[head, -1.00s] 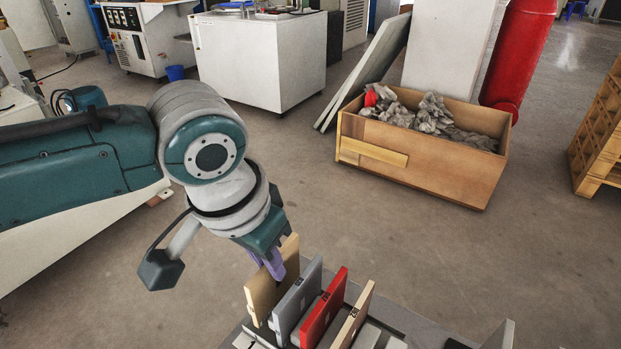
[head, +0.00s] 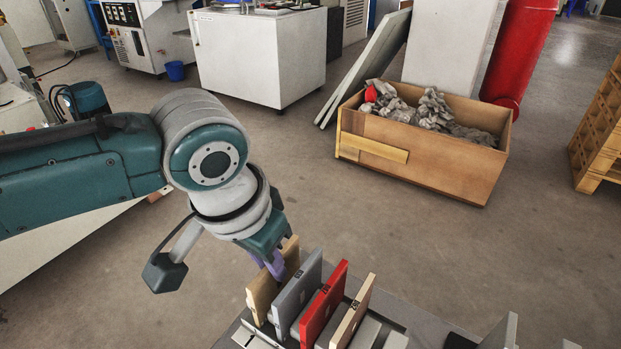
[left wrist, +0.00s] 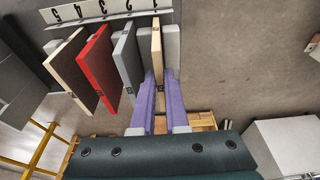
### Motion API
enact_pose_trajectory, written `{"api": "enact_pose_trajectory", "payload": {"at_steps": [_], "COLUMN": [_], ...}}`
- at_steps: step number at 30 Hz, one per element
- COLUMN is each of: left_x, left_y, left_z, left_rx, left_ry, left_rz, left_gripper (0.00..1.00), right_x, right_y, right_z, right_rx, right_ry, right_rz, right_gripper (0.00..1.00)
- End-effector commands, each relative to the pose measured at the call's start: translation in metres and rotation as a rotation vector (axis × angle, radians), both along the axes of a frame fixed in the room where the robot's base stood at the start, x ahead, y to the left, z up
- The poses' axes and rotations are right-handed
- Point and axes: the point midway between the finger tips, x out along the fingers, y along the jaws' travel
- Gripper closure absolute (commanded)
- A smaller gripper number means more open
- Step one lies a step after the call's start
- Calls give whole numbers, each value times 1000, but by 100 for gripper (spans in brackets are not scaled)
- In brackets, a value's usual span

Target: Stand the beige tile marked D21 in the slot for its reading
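A tan-beige tile (head: 263,296) stands upright at the left end of a grey slotted rack (head: 400,327). My left gripper (head: 267,266) reaches down to its top, with one purple finger on each side; the fingers look closed on it. The left wrist view also shows this tile (left wrist: 157,45) between the fingers (left wrist: 160,85), in line with the rack's number 1. A grey tile (head: 296,294), a red tile (head: 325,306) and a paler beige tile (head: 354,312) stand beside it. The small edge marks are unreadable. My right gripper is not seen.
The number strip (left wrist: 100,12) runs 1 to 5 along the rack, from right to left in the wrist view. A wooden crate of rubble (head: 420,170) stands on the floor beyond. Open floor lies between.

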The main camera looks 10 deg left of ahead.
Motion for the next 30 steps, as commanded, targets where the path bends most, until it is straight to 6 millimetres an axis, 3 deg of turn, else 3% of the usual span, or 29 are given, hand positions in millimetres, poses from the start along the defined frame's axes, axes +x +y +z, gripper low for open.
{"api": "enact_pose_trajectory", "payload": {"at_steps": [1, 9, 17, 20, 30], "left_x": [0, 0, -1, -2, -18], "left_y": [0, 0, 0, 1, 7], "left_z": [0, 0, 2, 14, 79], "left_rx": [0, 0, 0, 0, 0], "left_ry": [-1, -1, 1, -1, -1], "left_rz": [0, 0, 0, 0, -1], "left_gripper": [82, 54, 54, 54, 54], "right_x": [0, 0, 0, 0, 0], "right_y": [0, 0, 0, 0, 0], "right_z": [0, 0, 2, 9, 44], "right_rx": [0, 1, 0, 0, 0], "right_ry": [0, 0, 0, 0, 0], "right_rz": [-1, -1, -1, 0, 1], "right_gripper": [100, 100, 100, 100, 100]}}
